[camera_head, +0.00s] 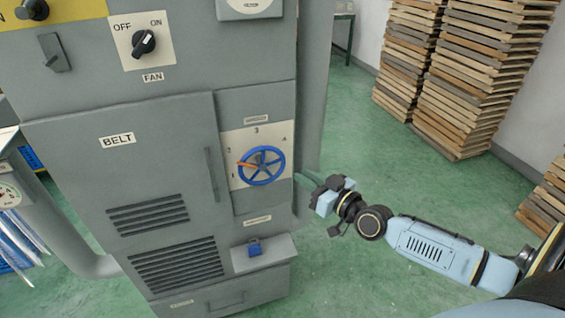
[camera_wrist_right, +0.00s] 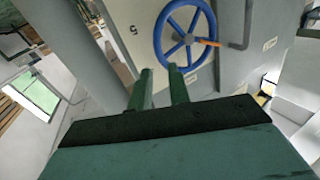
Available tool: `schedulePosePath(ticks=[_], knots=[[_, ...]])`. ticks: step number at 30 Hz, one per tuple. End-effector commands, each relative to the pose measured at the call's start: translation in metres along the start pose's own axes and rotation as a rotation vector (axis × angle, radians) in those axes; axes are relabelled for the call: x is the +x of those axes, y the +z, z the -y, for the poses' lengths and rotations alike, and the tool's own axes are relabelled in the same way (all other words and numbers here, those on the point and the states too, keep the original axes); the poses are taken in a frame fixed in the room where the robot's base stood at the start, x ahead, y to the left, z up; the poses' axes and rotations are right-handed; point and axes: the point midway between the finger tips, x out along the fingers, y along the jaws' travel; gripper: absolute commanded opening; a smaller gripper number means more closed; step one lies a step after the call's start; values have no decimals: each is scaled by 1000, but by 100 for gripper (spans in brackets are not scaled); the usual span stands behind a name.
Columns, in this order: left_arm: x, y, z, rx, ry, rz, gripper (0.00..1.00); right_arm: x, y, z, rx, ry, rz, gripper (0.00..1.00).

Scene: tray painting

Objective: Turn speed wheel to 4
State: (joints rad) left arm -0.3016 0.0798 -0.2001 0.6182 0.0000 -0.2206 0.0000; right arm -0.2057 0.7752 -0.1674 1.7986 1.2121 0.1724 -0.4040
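The blue speed wheel (camera_head: 273,178) is mounted on a pale dial plate (camera_head: 234,140) on the grey machine. Its orange pointer (camera_head: 246,164) points left, near the mark that looks like 2. A 3 shows at the top of the plate, and a 4 at the upper right. My right gripper (camera_head: 308,182) is just right of the wheel, apart from it. In the right wrist view, its two green fingers (camera_wrist_right: 162,72) are parted and empty, with the wheel (camera_wrist_right: 161,40) beyond them. The orange pointer (camera_wrist_right: 210,42) shows there too. My left gripper is out of view.
The grey machine's belt door (camera_head: 150,170) has a vertical handle (camera_head: 211,174) left of the wheel. A blue padlock-like part (camera_head: 254,247) sits on a ledge below. A fan switch (camera_head: 144,43) is above. The green floor right of the machine is clear up to wooden stacks (camera_head: 465,75).

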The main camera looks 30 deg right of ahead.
Motion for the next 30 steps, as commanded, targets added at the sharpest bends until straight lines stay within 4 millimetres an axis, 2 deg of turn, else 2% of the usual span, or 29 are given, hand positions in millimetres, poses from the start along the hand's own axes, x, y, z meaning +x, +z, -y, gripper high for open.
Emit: schedulePosePath(ticks=[9,15,21,30], knots=[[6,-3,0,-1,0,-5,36,54,0,0,0,0,-3,19],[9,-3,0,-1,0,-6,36,78,1,0,-1,0,-1,19],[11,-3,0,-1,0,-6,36,88,1,0,0,-1,1,19],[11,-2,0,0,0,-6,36,89,0,0,-1,-1,2,17]])
